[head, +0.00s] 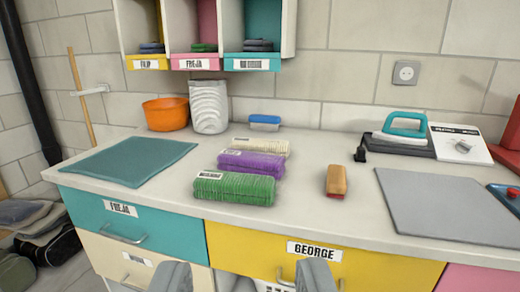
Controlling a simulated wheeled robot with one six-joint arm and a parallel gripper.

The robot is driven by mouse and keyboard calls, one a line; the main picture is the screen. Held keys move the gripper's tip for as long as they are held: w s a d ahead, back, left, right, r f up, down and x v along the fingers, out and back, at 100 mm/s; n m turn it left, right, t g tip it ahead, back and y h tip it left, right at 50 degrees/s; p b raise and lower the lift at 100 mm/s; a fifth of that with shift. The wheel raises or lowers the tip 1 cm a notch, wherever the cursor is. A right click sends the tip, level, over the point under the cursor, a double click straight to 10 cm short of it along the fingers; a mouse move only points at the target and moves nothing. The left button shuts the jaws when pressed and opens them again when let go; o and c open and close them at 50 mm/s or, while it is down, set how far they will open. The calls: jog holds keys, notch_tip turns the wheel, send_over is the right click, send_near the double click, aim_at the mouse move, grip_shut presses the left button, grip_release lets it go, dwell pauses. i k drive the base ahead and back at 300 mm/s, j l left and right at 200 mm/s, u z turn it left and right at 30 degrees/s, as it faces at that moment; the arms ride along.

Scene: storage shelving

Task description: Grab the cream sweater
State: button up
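The cream sweater (262,147) appears to be the rolled or folded knit bundle with a small label on the white counter. It is the farthest of three bundles in a row. A purple bundle (251,165) lies just in front of it and hides part of its near side. A green bundle (234,189) lies nearest the counter's front edge. My gripper (243,276) shows at the bottom of the view with its two grey fingers wide apart. It is open and empty, in front of the drawers and well short of the bundles.
An orange bowl (166,114), a white container (209,107) and a blue-topped brush (264,122) stand behind. A teal mat (133,161) lies left. A wooden-backed brush (336,181), an iron (401,128) and a grey board (445,205) lie right. Cubbies (252,65) hang above.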

aim_at(275, 146)
jog(key=i+l, duration=0.15)
jog(key=i, duration=0.25)
jog(key=i+l+u, duration=0.1)
jog(key=i, duration=0.35)
jog(key=i+l, duration=0.25)
jog(key=i, duration=0.15)
jog(key=u, duration=0.05)
